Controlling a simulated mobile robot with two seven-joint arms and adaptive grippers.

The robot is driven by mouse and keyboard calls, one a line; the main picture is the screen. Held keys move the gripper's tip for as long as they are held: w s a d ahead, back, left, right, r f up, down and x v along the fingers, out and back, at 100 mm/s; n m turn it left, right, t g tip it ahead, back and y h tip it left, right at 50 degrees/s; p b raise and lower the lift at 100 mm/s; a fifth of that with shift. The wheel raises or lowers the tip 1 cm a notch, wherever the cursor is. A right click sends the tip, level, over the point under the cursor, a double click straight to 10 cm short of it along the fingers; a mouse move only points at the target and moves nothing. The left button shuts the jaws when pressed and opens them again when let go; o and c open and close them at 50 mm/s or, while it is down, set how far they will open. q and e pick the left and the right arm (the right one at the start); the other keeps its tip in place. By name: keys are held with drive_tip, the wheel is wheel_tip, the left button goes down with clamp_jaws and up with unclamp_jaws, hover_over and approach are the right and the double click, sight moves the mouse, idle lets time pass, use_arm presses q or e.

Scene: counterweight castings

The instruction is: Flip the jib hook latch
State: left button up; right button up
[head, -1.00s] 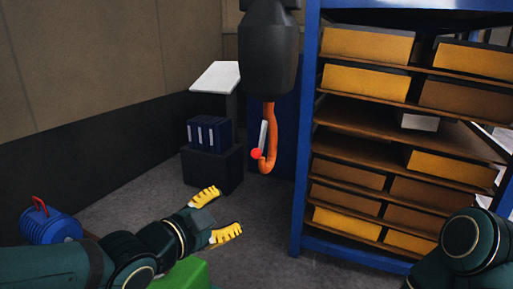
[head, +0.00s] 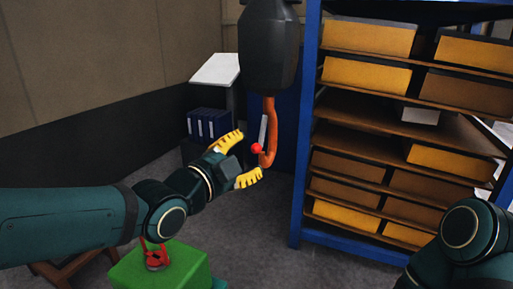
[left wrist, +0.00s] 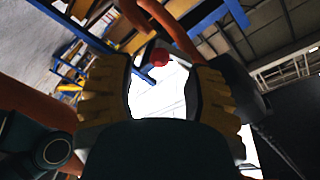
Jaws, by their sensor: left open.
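The orange jib hook (head: 269,132) hangs below a dark hoist block (head: 267,45) in the middle of the head view. Its latch (head: 263,129) is a light grey bar along the hook's left side, with a red knob (head: 256,148) at its lower end. My left gripper (head: 252,157) has yellow fingers spread open, and its fingertips are close to the knob. In the left wrist view the knob (left wrist: 159,57) shows beyond and between the open fingers (left wrist: 165,88). I cannot tell whether a finger touches it. My right gripper is outside the views.
A blue shelf rack (head: 303,150) with yellow and brown bins stands right of the hook. Blue binders (head: 208,124) and a tilted white panel (head: 215,69) are behind the left gripper. A green block (head: 160,268) with a red shackle (head: 155,256) lies below my left arm.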

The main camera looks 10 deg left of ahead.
sight(253, 150)
use_arm(q)
drive_tip(key=shift+x, duration=2.2)
clamp_jaws()
